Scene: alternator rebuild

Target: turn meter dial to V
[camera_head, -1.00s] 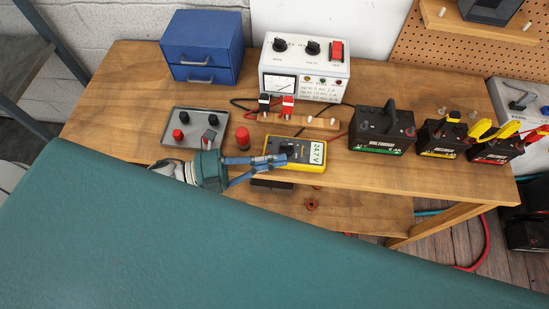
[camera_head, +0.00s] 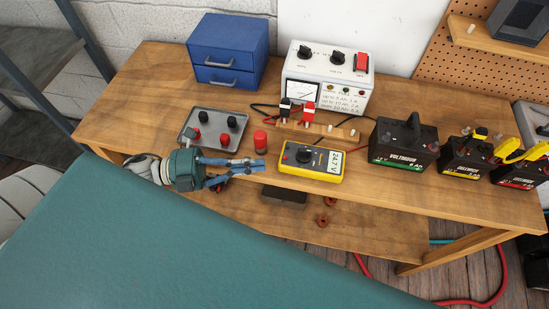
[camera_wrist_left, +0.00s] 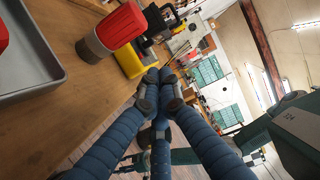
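The yellow meter (camera_head: 325,178) lies on the workbench with its black dial (camera_head: 303,156) on its left part. Its display (camera_head: 336,162) reads 24.7 V. I cannot make out the dial's pointing direction or its letters. My left gripper (camera_head: 264,168) is just left of the meter, its blue fingers pointing right at it, apart from the dial. In the left wrist view its fingertips (camera_wrist_left: 160,94) are together with nothing between them. The meter (camera_wrist_left: 128,62) is partly visible there beyond the fingertips. My right gripper is not in view.
A red cylinder (camera_head: 260,141) stands just behind my left fingers. A grey tray (camera_head: 217,143) with small knobs is behind my wrist. The white power supply (camera_head: 327,70) and blue drawers (camera_head: 229,48) stand behind. A black battery (camera_head: 404,148) is right of the meter.

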